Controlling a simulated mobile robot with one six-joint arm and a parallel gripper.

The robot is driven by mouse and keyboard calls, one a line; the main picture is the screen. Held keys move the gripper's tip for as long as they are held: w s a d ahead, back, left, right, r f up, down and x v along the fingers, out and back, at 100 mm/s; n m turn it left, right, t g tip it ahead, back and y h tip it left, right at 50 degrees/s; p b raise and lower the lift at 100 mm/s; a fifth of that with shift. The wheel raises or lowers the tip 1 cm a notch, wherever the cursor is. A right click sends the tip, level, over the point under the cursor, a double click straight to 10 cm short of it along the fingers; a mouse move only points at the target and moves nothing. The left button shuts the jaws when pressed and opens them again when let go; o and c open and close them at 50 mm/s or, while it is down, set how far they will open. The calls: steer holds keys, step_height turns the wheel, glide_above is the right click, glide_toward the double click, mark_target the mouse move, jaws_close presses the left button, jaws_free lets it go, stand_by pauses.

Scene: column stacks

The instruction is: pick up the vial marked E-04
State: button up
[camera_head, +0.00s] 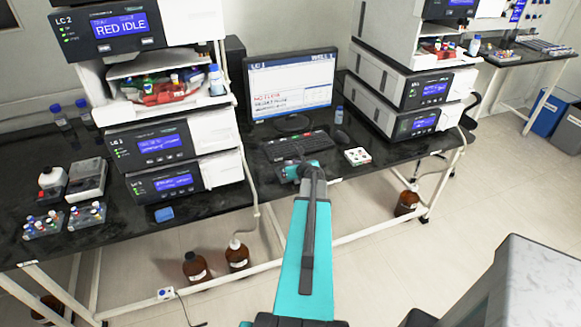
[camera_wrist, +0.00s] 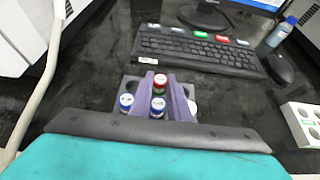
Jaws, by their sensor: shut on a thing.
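In the wrist view the two dark purple-grey fingers of my gripper (camera_wrist: 160,78) reach down into a small grey vial rack (camera_wrist: 130,84) on the black bench. They are shut on a red-capped vial (camera_wrist: 160,84) between their tips. A blue-and-white-capped vial (camera_wrist: 158,105) stands just nearer. Another blue-and-white-capped vial (camera_wrist: 126,101) is left of the fingers, and a white-topped one (camera_wrist: 192,107) is partly hidden at right. No E-04 mark is readable on any vial. In the head view my arm hides most of the rack, and my gripper (camera_head: 308,172) is at the bench's front edge.
A keyboard (camera_wrist: 198,50) lies just behind the rack, with a mouse (camera_wrist: 278,68) and a bottle (camera_wrist: 282,32) to its right. A white holed block (camera_wrist: 303,122) sits at right. LC instrument stacks (camera_head: 165,150) stand left and right; more vial racks (camera_head: 43,226) are far left.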

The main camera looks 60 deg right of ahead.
step_height(320, 180, up, 10)
steer(key=shift+b, duration=0.45)
stand_by(0.5)
stand_by(0.5)
